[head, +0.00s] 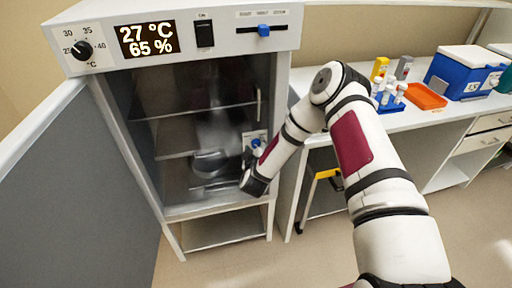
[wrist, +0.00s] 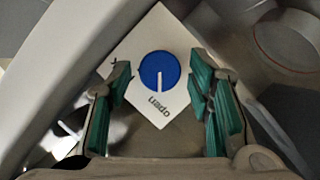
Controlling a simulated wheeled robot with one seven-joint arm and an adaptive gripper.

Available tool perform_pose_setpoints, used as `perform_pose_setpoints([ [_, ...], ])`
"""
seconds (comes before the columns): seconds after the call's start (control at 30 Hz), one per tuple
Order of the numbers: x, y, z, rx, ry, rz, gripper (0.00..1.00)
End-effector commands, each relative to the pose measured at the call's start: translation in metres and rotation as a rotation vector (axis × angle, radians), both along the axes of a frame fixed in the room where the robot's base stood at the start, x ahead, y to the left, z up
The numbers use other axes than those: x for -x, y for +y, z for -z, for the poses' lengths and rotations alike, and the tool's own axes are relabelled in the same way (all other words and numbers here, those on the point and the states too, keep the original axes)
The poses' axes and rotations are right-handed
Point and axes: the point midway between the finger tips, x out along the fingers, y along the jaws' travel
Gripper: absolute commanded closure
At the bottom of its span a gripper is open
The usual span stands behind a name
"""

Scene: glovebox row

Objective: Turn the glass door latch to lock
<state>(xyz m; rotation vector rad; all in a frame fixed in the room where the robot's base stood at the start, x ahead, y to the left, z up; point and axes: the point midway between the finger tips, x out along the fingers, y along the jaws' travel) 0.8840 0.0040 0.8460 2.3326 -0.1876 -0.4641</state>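The glass door latch is a round blue knob (wrist: 159,72) with a white pointer line, on a tilted white plate (wrist: 176,110). The pointer points down in the wrist view, towards the word "open", which reads upside down. Another label at the plate's left corner is mostly hidden by a finger. In the head view the latch (head: 256,143) sits at the right edge of the glass door (head: 190,85). My gripper (wrist: 165,88) is open, with its green-padded fingers apart on the left and right below the knob. I see no contact. In the head view its fingertips are hard to make out.
The cabinet's grey outer door (head: 75,190) stands open at the left. A control panel (head: 185,38) above shows 27 °C and 65 %. At the right a bench (head: 425,122) holds a tube rack, an orange tray (head: 426,96) and a blue cooler (head: 462,73). A yellow stool (head: 322,180) stands below.

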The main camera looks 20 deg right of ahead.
Motion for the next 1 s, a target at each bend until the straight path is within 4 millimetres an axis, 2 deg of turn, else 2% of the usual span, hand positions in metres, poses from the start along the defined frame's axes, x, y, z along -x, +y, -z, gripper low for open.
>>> perform_pose_setpoints([
  [0.03,0.0001,0.0001,-0.0001,0.000,0.000,0.000,0.70],
  [0.1,0.0001,0.0001,-0.0001,0.000,0.000,0.000,0.86],
  [0.17,0.0000,0.0002,-0.0002,0.000,0.000,0.000,0.98],
  [0.57,0.0001,0.0009,-0.0035,-0.049,-0.003,-0.003,0.97],
  [0.77,0.0006,0.0005,-0.0057,-0.163,-0.004,-0.005,0.97],
  [1.0,0.0006,-0.0032,-0.0051,-0.374,-0.001,-0.001,0.97],
])
